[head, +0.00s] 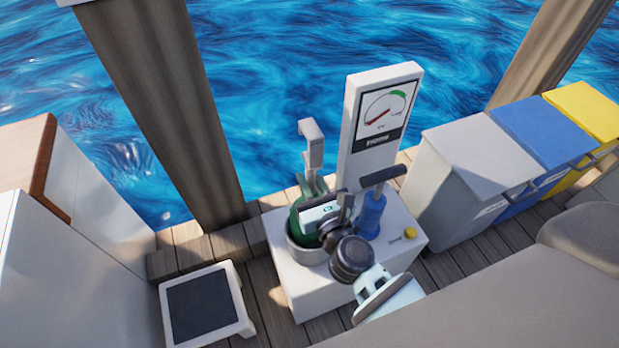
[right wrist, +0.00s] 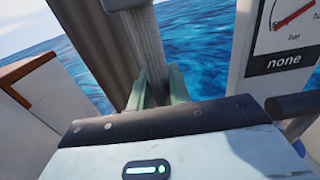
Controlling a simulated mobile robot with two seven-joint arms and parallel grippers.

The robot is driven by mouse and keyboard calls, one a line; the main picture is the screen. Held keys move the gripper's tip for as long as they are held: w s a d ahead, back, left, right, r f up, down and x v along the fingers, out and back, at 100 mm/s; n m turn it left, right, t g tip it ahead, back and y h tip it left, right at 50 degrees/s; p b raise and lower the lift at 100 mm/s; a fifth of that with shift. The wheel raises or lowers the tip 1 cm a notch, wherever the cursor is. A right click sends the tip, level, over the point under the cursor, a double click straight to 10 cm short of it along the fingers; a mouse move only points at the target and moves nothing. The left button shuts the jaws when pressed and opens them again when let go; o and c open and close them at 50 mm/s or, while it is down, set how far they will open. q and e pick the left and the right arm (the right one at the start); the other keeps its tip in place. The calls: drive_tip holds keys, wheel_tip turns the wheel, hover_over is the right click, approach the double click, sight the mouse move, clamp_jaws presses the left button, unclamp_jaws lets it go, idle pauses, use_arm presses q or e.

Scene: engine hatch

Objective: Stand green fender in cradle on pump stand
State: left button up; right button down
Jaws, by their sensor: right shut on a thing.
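The green fender (head: 297,222) is upright at the grey round cradle (head: 309,257) on the white pump stand (head: 310,295). Its lower part is hidden behind the cradle's near wall; I cannot see whether it touches the bottom. A grey upright piece with a bent top (head: 312,142) rises above it. My right gripper (head: 314,186) is over the fender, its fingers closed around this grey piece, which also shows between the fingers in the right wrist view (right wrist: 152,55). My wrist covers much of the fender. My left gripper is not in view.
A blue hand pump (head: 371,212) stands close right of the cradle, with a gauge panel (head: 380,115) behind. A yellow knob (head: 409,233) is on the stand's right. Bins (head: 480,160) stand further right, a low step (head: 205,305) left. Water lies beyond the deck edge.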

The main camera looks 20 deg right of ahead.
drive_tip(key=shift+f+b, duration=0.9)
drive_tip(key=shift+f, duration=0.2)
drive_tip(key=shift+f+b, duration=0.3)
drive_tip(key=shift+b, duration=0.05)
drive_tip(key=c, duration=1.2)
unclamp_jaws()
drive_tip(key=shift+c, duration=0.2)
drive_tip(key=shift+o, duration=0.2)
drive_tip(key=shift+f, duration=0.1)
